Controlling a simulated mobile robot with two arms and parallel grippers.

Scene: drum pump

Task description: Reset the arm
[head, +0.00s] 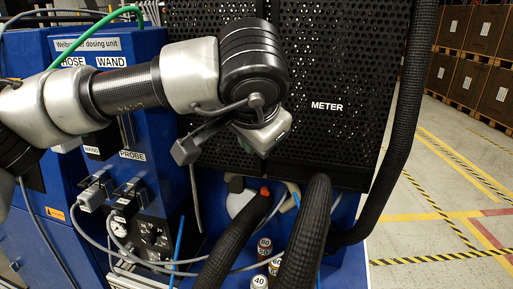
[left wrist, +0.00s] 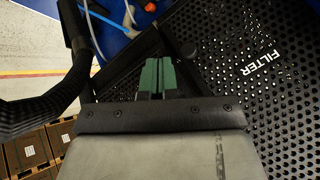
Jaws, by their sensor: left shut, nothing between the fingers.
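My left arm (head: 130,85) comes in from the left across the front of the blue dosing unit (head: 65,170). Its wrist bends down in front of the black perforated panel labelled METER (head: 335,60). My left gripper (head: 282,128) is partly hidden by the wrist in the head view. In the left wrist view its green fingers (left wrist: 157,77) are side by side, shut and empty. They are in front of a perforated panel labelled FILTER (left wrist: 285,95). I cannot tell whether they touch it. My right gripper is not in view.
Thick black hoses (head: 305,225) rise at the bottom, and another hose (head: 405,110) runs down the panel's right side. Grey connectors (head: 92,197) and cables hang on the unit's front. Numbered cylinders (head: 264,247) stand low. Open floor (head: 440,175) and stacked boxes (head: 480,30) lie right.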

